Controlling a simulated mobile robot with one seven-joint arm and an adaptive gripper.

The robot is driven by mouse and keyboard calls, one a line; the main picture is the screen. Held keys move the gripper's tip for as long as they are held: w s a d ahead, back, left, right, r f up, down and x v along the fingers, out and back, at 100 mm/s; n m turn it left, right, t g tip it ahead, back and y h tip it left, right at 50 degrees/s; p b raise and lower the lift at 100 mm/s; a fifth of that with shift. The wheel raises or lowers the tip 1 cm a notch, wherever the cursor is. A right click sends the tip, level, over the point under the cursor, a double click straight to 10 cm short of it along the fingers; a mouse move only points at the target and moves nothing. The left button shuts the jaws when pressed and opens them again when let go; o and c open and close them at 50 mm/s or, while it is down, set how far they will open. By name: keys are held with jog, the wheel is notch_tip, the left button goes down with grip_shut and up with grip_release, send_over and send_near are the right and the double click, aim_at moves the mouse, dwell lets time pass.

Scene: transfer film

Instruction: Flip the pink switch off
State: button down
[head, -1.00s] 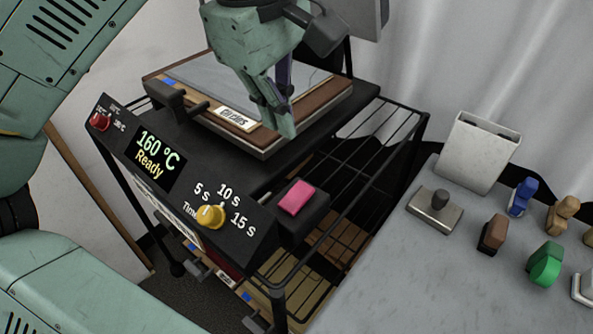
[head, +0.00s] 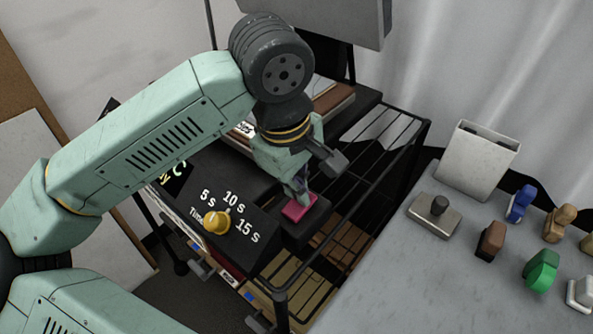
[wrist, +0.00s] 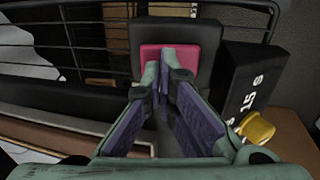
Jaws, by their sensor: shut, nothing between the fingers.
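The pink switch (head: 299,208) sits on a black block at the right end of the black press machine. It also shows in the wrist view (wrist: 168,62), partly hidden behind my fingertips. My gripper (head: 302,196) points down at the switch, with its fingertips over or on the pink face; I cannot tell whether they touch it. In the wrist view my gripper (wrist: 168,56) has its fingertips close together with nothing between them. The switch's tilt is hard to read.
A yellow time knob (head: 216,220) is left of the switch. A wire rack (head: 385,150) surrounds the machine's right side. A grey table (head: 400,280) at the right holds a white holder (head: 477,158), a metal stamp (head: 436,213) and several coloured handles. My arm covers most of the display.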

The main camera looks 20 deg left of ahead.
jog(key=shift+f, duration=0.1)
jog(key=shift+w+d+f+b, duration=0.15)
jog(key=shift+f+b, duration=0.45)
jog(key=shift+b, duration=0.65)
jog(key=shift+d+r, duration=0.1)
jog(key=shift+r, duration=0.1)
jog(key=shift+a+r, duration=0.1)
jog(key=shift+a, duration=0.1)
jog(key=shift+s+a, duration=0.25)
jog(key=shift+s, duration=0.45)
jog(key=shift+r, duration=0.1)
